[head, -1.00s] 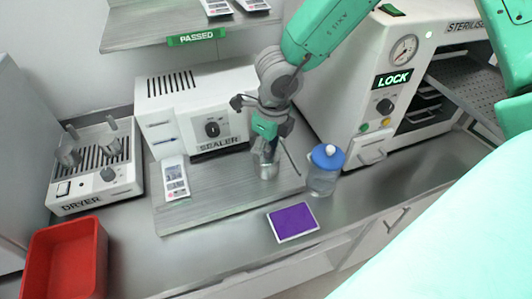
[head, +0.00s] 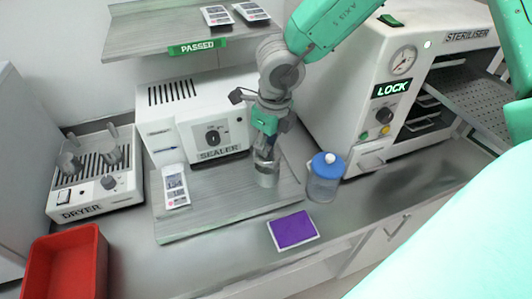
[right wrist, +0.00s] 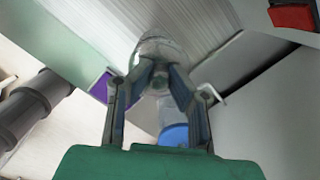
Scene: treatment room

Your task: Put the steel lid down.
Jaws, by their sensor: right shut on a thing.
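My right gripper (head: 266,155) points down over the wooden board in the head view. Its fingers are closed at the top of a small, round steel piece (head: 267,178), which I take for the steel lid. In the right wrist view the fingertips (right wrist: 160,68) come together against this rounded grey metal (right wrist: 157,46). The fingers hide part of it, and I cannot tell whether a separate vessel is under the lid. The piece stands close to the board's surface. My left gripper is not in view.
A blue-lidded jar (head: 324,180) stands just right of the board (head: 225,213). A purple pad (head: 293,230) lies in front. The sealer (head: 205,125) is behind, the steriliser (head: 385,85) right, the dryer (head: 95,180) and red bin (head: 66,265) left.

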